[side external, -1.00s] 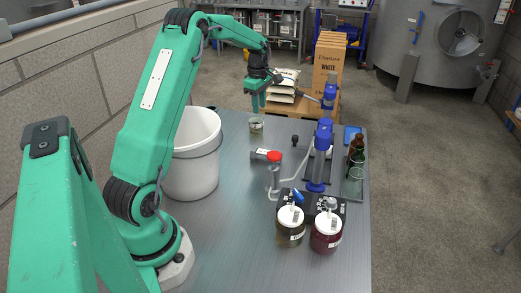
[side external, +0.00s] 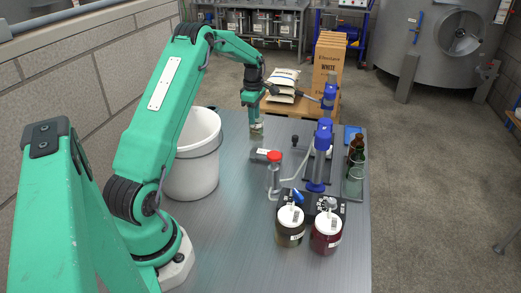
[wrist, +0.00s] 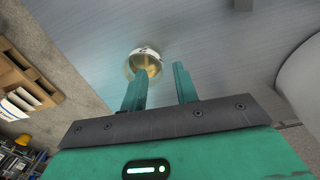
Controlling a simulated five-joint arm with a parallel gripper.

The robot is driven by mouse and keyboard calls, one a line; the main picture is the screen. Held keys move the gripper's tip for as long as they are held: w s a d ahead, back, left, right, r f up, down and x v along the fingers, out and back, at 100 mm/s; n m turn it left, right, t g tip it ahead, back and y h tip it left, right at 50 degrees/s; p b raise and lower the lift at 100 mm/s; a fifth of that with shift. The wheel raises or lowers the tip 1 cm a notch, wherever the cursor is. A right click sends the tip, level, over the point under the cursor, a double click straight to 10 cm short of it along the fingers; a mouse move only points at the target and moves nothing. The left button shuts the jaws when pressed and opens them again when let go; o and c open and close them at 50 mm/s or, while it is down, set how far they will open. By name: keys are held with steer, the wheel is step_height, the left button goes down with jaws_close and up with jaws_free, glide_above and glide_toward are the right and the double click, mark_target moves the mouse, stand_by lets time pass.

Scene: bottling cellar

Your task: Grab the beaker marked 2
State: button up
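A small clear beaker (side external: 257,127) stands on the far part of the metal bench in the side view. In the wrist view the beaker (wrist: 141,57) shows from above as a round rim with something yellowish inside. No number on it can be read. My gripper (side external: 253,118) points down at the beaker, its fingers overlapping it in the picture. In the wrist view my gripper (wrist: 161,67) is open, with a clear gap between the fingers. The beaker lies off the left fingertip, not centred between the fingers. I cannot tell whether they touch.
A white bucket (side external: 195,165) stands left on the bench. A red-capped cylinder (side external: 274,172), a blue-and-grey upright device (side external: 320,160), two white-lidded jars (side external: 290,227) and brown bottles (side external: 356,153) stand toward the right. Bare bench lies between bucket and cylinder.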

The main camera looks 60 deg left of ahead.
mark_target(254, 135)
steer(key=shift+f, duration=0.1)
steer(key=shift+a+f, duration=0.1)
steer(key=shift+f, duration=2.4)
jaws_close()
